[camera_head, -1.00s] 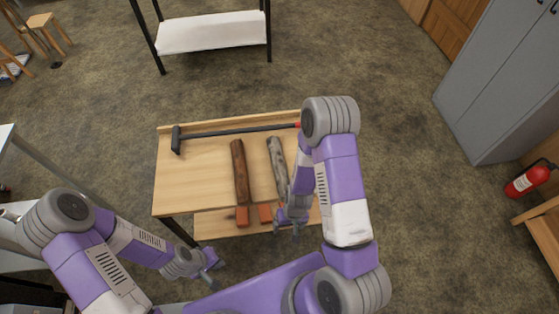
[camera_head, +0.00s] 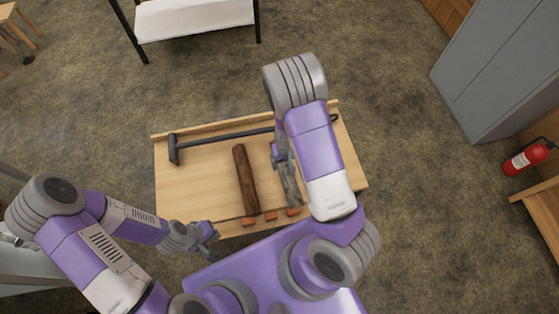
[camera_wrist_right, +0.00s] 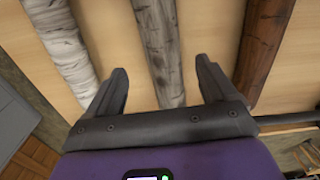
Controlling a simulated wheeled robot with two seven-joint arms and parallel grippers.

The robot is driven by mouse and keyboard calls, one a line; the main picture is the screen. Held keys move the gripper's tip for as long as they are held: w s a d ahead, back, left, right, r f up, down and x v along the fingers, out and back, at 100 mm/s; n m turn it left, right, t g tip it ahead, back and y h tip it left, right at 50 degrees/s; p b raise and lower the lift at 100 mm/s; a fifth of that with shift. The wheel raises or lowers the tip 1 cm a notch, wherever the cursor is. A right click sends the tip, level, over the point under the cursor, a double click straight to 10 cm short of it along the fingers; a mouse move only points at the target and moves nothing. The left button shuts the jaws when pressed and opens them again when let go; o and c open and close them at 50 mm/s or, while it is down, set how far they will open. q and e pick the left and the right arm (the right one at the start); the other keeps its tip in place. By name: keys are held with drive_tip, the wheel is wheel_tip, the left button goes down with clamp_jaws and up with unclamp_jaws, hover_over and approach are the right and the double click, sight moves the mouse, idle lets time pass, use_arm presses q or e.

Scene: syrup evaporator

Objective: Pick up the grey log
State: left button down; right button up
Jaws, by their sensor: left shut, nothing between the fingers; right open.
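The grey log (camera_head: 291,188) lies lengthwise on the wooden table (camera_head: 198,190), partly covered by my right arm in the head view. In the right wrist view the grey log (camera_wrist_right: 162,45) runs between the fingers of my right gripper (camera_wrist_right: 163,85), which is open. I cannot tell how far above it the fingers are. My right gripper (camera_head: 281,156) is over the log's far part in the head view. My left gripper (camera_head: 210,234) is shut and empty at the table's near left edge.
A brown log (camera_head: 245,180) lies left of the grey one. A pale birch log (camera_wrist_right: 62,45) lies on its other side. A long-handled dark tool (camera_head: 215,137) lies along the back. Orange blocks (camera_head: 271,216) sit at the near edge.

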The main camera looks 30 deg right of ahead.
drive_tip(key=shift+s+f+b, duration=0.15)
drive_tip(key=shift+f+b, duration=0.25)
drive_tip(key=shift+f, duration=0.55)
drive_tip(key=shift+s+f, duration=0.15)
drive_tip(key=shift+f, duration=0.1)
drive_tip(key=f+b, duration=0.1)
drive_tip(key=f, duration=0.1)
drive_tip(key=f+b, duration=0.1)
drive_tip(key=f, duration=0.2)
drive_tip(key=shift+a, duration=0.2)
drive_tip(key=shift+r, duration=0.15)
